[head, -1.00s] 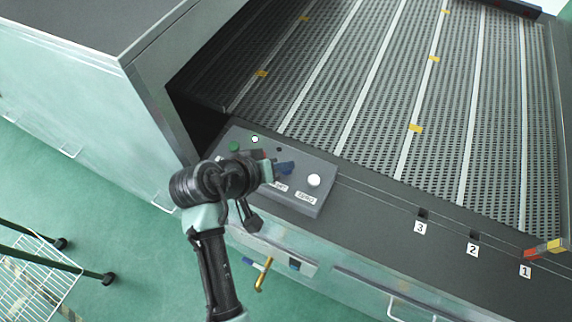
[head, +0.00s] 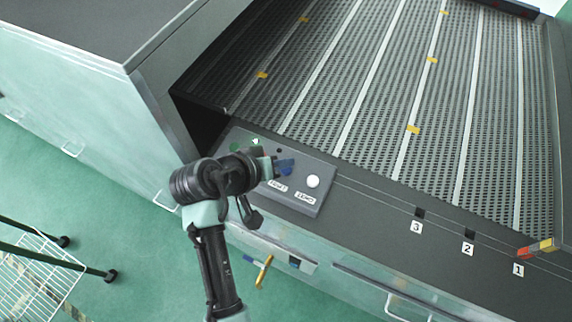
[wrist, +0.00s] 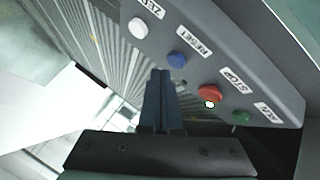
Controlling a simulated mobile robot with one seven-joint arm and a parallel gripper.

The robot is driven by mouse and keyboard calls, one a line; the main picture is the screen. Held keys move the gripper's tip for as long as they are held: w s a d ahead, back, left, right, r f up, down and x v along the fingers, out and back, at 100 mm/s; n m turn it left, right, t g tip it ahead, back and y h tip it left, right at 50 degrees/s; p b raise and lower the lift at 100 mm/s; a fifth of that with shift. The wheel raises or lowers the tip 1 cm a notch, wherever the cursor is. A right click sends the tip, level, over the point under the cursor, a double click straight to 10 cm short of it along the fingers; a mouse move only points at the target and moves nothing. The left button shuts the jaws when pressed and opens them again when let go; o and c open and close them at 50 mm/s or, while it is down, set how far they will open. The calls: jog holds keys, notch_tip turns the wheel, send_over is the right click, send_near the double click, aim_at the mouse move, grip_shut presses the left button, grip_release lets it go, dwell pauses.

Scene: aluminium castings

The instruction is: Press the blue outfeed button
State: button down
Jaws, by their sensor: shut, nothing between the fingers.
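The control panel (head: 309,205) sits on the front edge of the machine. In the wrist view, its blue button (wrist: 177,60) is beside the label RESET. My gripper (wrist: 161,72) is shut and empty, with its dark blue fingertips just short of the blue button in the picture. Whether they touch it I cannot tell. In the head view, my gripper (head: 284,166) is over the panel, and its blue fingers blend with the blue button there. The wrist view also shows a white button (wrist: 138,27) marked ZERO, a red button (wrist: 210,93) marked STOP and a green button (wrist: 241,117).
A slatted conveyor bed (head: 375,75) with yellow pieces on it lies behind the panel. A grey housing (head: 100,30) stands to the left. Numbered tags, such as 3 (head: 416,227), line the front ledge. A wire cart (head: 35,270) stands on the green floor at lower left.

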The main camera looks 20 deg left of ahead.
aim_at(283, 174)
jog(key=shift+r+p, duration=2.4)
jog(key=shift+r, duration=0.2)
jog(key=shift+f, duration=0.1)
jog(key=w+d+r+m+t+y+b, duration=0.15)
jog(key=w+r+t+b, duration=0.3)
jog(key=r, duration=0.65)
jog(key=w+d+r+m+t+y+b, duration=0.1)
jog(key=w+d+r+t+y+b, duration=0.2)
jog(key=w+r, duration=0.5)
jog(key=s+d+r+t+b, duration=0.2)
jog(key=s+r, duration=0.3)
jog(key=r, duration=0.3)
jog(key=s+d+r+m+t+h+b, duration=0.1)
jog(key=s+d+r+t, duration=0.3)
jog(key=r, duration=0.5)
jog(key=s+d+r+m+t+b, duration=0.1)
jog(key=s+d+r+t+b, duration=0.2)
jog(key=s+r, duration=0.4)
notch_tip(283, 174, up, 2)
jog(key=shift+s+d+r+t, duration=0.1)
jog(key=shift+s+d+t, duration=0.25)
jog(key=shift+t, duration=0.8)
jog(key=shift+w+d+m, duration=0.1)
jog(key=shift+m, duration=0.15)
